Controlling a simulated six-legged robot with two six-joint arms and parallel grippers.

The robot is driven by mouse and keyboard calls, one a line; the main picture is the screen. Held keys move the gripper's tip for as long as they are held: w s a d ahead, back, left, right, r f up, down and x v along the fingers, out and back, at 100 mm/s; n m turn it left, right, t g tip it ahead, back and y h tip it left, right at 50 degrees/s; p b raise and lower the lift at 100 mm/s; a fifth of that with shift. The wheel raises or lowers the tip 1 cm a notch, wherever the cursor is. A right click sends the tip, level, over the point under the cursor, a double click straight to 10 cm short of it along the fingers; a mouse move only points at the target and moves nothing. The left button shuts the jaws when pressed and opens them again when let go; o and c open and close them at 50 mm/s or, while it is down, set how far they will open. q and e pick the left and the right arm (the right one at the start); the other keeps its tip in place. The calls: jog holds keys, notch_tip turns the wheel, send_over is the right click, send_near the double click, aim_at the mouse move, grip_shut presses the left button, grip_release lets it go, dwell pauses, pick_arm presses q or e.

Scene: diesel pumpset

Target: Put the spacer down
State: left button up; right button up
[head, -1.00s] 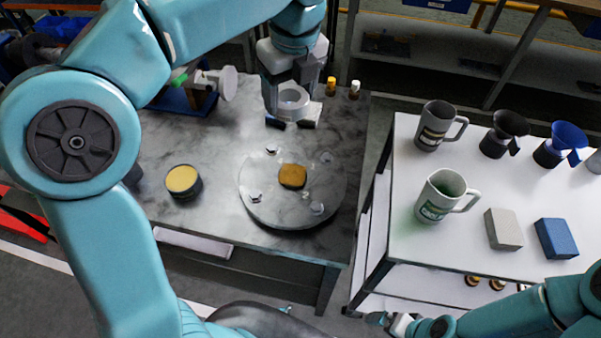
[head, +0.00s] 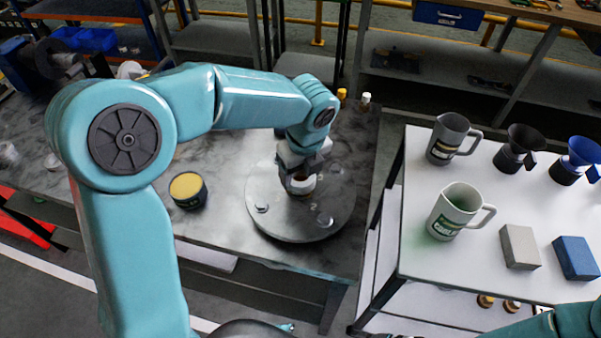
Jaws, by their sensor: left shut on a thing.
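The spacer (head: 303,186) is a small pale ring. My left gripper (head: 300,188) is shut on it, over the middle of a round grey plate (head: 262,222) on the dark marbled table (head: 225,226). The gripper hides much of the spacer, and I cannot tell whether the spacer touches the plate. The brown-yellow patch at the plate's centre is hidden behind the gripper and spacer. My right gripper does not show; only part of the right arm is at the lower right edge.
A dark tin with a yellow top (head: 187,187) stands left of the plate. Two small bottles (head: 341,96) stand behind it. The white table (head: 413,215) at right holds a grey mug (head: 444,142), a pale mug (head: 450,212), dark and blue funnel-like cups, a grey block (head: 519,246) and a blue block (head: 576,258).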

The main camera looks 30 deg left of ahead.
pick_arm(q)
jog(key=shift+w+a+f, duration=0.1)
jog(key=shift+f, duration=0.25)
jog(key=shift+f, duration=0.1)
jog(key=o, duration=1.2)
jog(key=shift+c, duration=0.2)
jog(key=shift+r, duration=0.35)
notch_tip(320, 180, up, 12)
jog(key=s+d+p, duration=0.1)
jog(key=shift+d+f, duration=0.2)
jog(key=shift+d, duration=0.15)
